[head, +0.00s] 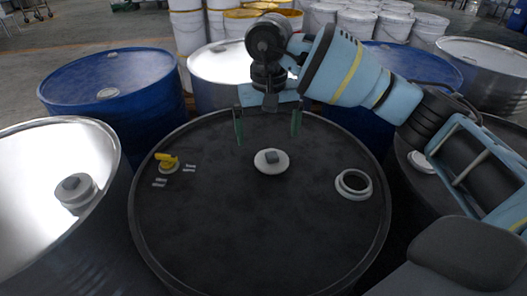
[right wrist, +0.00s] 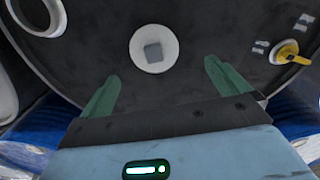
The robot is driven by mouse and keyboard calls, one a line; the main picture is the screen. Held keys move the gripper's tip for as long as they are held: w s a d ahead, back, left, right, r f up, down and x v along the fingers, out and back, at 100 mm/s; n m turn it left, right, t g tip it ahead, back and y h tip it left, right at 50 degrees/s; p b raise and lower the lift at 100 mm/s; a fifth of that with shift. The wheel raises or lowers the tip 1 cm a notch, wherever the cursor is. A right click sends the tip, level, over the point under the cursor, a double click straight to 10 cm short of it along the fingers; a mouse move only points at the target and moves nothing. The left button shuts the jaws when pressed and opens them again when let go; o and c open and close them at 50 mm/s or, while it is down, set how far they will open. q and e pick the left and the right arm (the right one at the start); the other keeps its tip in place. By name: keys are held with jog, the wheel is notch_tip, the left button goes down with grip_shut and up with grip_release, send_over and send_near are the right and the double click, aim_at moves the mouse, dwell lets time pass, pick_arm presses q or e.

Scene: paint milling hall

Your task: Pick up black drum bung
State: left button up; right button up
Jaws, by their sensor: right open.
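The black drum bung is a dark, square-topped plug (head: 271,157) in the middle of a round white fitting (head: 262,166) on the black drum's lid (head: 262,225). In the right wrist view the bung (right wrist: 153,53) sits inside its white ring, ahead of the fingers. My right gripper (head: 268,125) is open and empty above the lid, on the far side of the bung. Its two green fingers stand wide apart in the right wrist view (right wrist: 160,85), with nothing between them. My left gripper is not in view.
On the same lid are a yellow tap-like fitting (head: 167,161) with small pale labels at left and an open white ring (head: 353,184) at right. A steel drum (head: 50,165) stands left, blue drums (head: 110,80) behind. White buckets (head: 375,22) are stacked farther back.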

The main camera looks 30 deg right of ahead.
aim_at(272, 155)
jog(key=shift+s+f, duration=0.2)
jog(key=shift+s, duration=0.05)
jog(key=shift+f, duration=0.85)
jog(key=shift+d+f, duration=0.1)
jog(key=shift+f, duration=0.4)
jog(key=f, duration=0.3)
jog(key=shift+s+d+f, duration=0.15)
jog(key=shift+d, duration=0.15)
jog(key=shift+f, duration=0.7)
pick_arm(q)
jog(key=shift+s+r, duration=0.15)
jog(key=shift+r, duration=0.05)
pick_arm(e)
jog(key=shift+c, duration=0.3)
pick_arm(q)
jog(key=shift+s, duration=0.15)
pick_arm(e)
jog(key=c, duration=1)
jog(key=shift+r, duration=0.15)
